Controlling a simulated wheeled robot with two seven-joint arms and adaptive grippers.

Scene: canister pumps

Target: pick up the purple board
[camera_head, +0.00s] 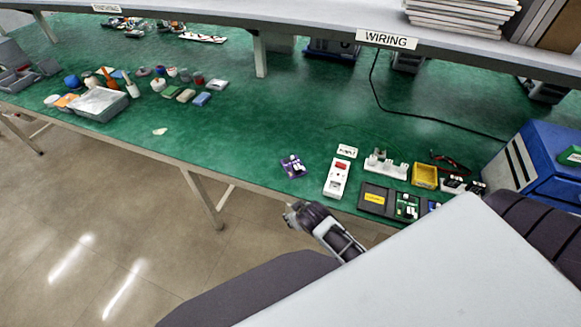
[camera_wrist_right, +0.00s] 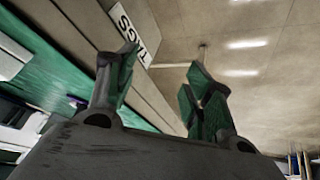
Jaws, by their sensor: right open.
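The purple board (camera_head: 293,166) is a small purple circuit board with white parts on it. It lies on the green table top near the front edge in the head view. A small purple patch (camera_wrist_right: 77,102) at the left of the right wrist view may be the same board. My right gripper (camera_head: 293,212) is just off the table's front edge, on the near side of the board and apart from it. In the right wrist view its two fingers (camera_wrist_right: 162,72) are spread with nothing between them. My left gripper is not in view.
Right of the board are a white device with a red top (camera_head: 337,178), a white terminal strip (camera_head: 386,166), a yellow bin (camera_head: 425,176) and a dark box (camera_head: 374,198). A blue case (camera_head: 540,165) stands far right.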

